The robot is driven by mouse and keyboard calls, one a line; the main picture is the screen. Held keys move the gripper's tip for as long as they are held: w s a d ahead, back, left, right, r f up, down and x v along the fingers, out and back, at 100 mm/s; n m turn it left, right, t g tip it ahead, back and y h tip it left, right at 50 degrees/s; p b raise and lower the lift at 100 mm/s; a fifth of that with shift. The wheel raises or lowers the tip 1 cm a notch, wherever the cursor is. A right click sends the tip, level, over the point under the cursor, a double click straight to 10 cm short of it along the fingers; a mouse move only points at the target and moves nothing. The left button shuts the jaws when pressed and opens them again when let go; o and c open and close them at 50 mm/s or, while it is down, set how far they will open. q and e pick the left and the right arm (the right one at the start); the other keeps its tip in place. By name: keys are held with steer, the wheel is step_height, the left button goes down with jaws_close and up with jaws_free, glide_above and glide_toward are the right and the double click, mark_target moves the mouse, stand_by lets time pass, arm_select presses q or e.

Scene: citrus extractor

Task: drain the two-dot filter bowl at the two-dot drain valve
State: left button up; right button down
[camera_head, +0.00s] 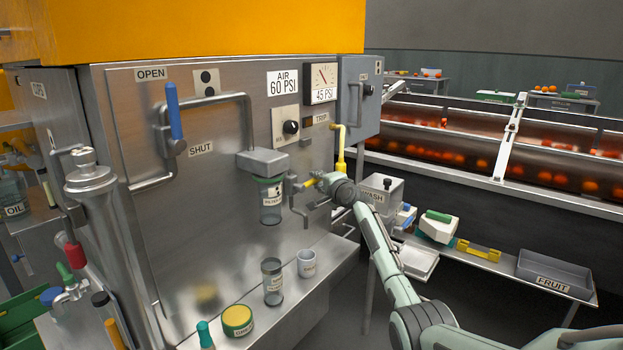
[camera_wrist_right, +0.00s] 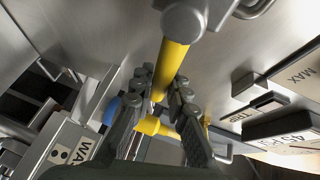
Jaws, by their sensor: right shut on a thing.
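The clear filter bowl (camera_head: 271,205) with a green collar hangs under a grey filter head (camera_head: 263,162) on the steel panel. Its label is too small to read for dots. Just right of it a valve has a yellow handle (camera_head: 307,183) that lies roughly level. My right gripper (camera_head: 315,183) is at this handle, coming from the right. In the right wrist view its fingers (camera_wrist_right: 158,95) are shut on the yellow handle (camera_wrist_right: 176,58), near its far end from the grey pivot (camera_wrist_right: 184,22). My left gripper is not in view.
A blue-handled lever (camera_head: 174,112) stands up near OPEN. A yellow pipe (camera_head: 340,150) hangs close behind my right gripper. A WASH box (camera_head: 379,192) is right.

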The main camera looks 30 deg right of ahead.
steer(key=shift+a+f, duration=0.1)
steer(key=shift+f, duration=0.2)
steer(key=c, duration=1.5)
jaws_free()
steer(key=shift+o, duration=0.2)
steer(key=v, duration=1.2)
steer(key=shift+r, duration=0.25)
steer(key=s+a+f+n+g+y, duration=0.1)
steer(key=s+a+f+n+g, duration=0.35)
steer(key=f, duration=0.65)
steer(key=s+a+f+n+g+y, duration=0.1)
steer(key=s+a+f+n+g, duration=0.1)
steer(key=s+a+f+n, duration=0.75)
steer(key=s+a+f+n+g, duration=0.3)
steer(key=s+f, duration=0.5)
steer(key=s, duration=0.5)
steer(key=s+a+f+n+g, duration=0.3)
steer(key=s+a+f, duration=0.3)
steer(key=s+f, duration=0.3)
steer(key=s, duration=0.4)
steer(key=shift+s+a+h, duration=0.2)
steer(key=shift+a+h, duration=0.05)
steer(key=shift+h, duration=0.05)
